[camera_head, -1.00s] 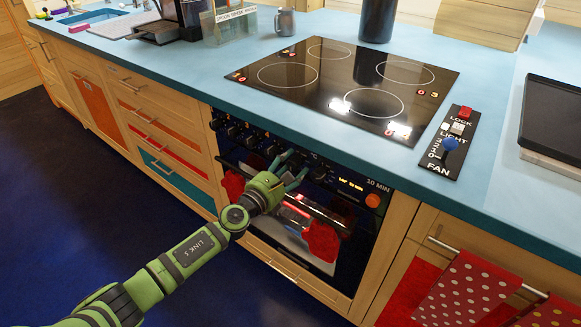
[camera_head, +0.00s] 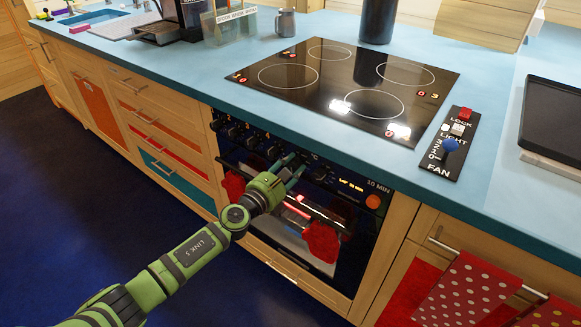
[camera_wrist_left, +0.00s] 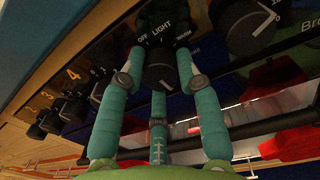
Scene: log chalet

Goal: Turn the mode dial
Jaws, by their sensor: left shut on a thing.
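The mode dial (camera_wrist_left: 160,76) is a dark round knob on the black oven front, under the words OFF and LIGHT in the left wrist view. The green fingers of my left gripper (camera_wrist_left: 158,62) reach around it from both sides and are shut on it. In the head view my left gripper (camera_head: 296,166) is at the oven's control strip, and its fingers mostly hide the dial. Which way the dial points is hard to read. My right gripper is not in view.
Several numbered black knobs (camera_wrist_left: 68,106) line the panel left of the dial. Another large knob (camera_wrist_left: 247,22) is close on its right. Below are the oven door handle and red mitts (camera_head: 321,243). The blue counter (camera_head: 330,137) edge overhangs above.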

